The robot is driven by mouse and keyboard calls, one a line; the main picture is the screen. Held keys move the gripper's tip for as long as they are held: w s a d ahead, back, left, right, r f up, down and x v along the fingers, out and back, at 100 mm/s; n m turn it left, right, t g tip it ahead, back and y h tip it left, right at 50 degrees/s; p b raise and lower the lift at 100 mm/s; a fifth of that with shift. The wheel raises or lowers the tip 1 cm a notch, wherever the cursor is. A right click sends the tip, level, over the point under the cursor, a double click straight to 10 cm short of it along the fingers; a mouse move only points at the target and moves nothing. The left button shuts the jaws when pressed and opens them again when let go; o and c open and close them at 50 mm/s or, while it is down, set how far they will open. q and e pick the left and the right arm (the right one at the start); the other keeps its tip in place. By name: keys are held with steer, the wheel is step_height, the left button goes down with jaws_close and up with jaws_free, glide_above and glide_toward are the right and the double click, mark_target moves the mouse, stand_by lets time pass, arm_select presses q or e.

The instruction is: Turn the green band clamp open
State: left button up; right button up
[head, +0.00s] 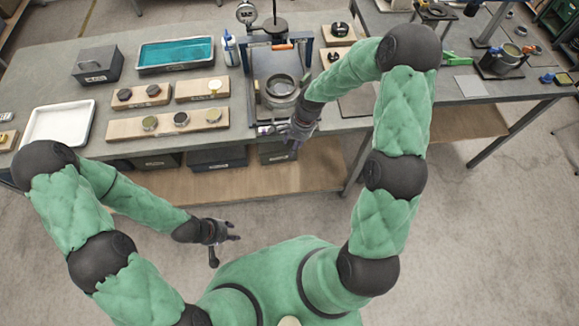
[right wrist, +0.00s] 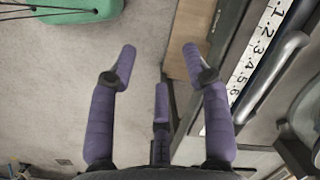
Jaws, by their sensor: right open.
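A small green piece (head: 458,58) lies on the right-hand bench; it is too small to tell whether it is the green band clamp. No other green clamp shows clearly. My right gripper (head: 284,137) is at the front edge of the middle bench, just in front of a frame holding a round metal ring (head: 281,88). In the right wrist view its purple fingers (right wrist: 160,75) are spread and empty, with floor below and the bench edge at right. My left gripper (head: 226,244) hangs over the floor in front of the bench, fingers apart and empty.
A ruler strip (right wrist: 252,55) and a grey metal bar (right wrist: 271,78) run along the bench edge. A teal-filled tray (head: 176,54), a grey box (head: 96,64), a white tray (head: 58,126) and wooden boards with round pieces (head: 166,124) occupy the bench. The floor in front is clear.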

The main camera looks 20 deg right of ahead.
steer(key=s+a+f+n+b, duration=0.1)
steer(key=s+a+f+n, duration=0.1)
steer(key=s+a+f, duration=0.1)
step_height(320, 180, down, 2)
steer(key=shift+s+a+f+y, duration=0.1)
steer(key=shift+s+a+y, duration=0.25)
steer(key=shift+s, duration=0.3)
steer(key=shift+d, duration=0.1)
